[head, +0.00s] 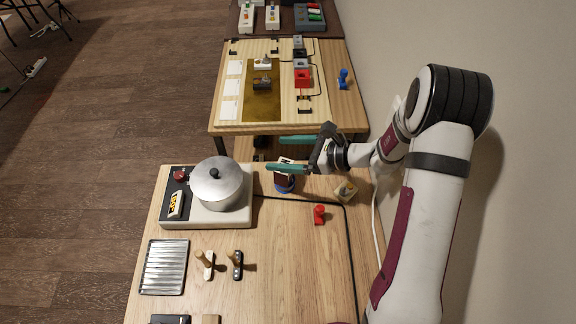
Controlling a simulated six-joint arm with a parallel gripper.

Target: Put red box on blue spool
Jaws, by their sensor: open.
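My gripper (275,153) has two teal fingers, spread apart and pointing left, above the back edge of the near table. Below the lower finger stands a round blue thing (286,188), which looks like the blue spool. A small piece with a pale top (286,160) and dark reddish sides shows over it, between the fingers and partly hidden by the lower one. It seems to rest on the blue thing, but I cannot tell for sure whether it is the red box. I see nothing held clearly between the fingers.
A lidded pot (218,184) stands on a cooker (205,214) left of my gripper. A red knobbed piece (319,215) and a wooden block (346,190) lie to the right. A red block (303,79) sits on the far bench (230,128).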

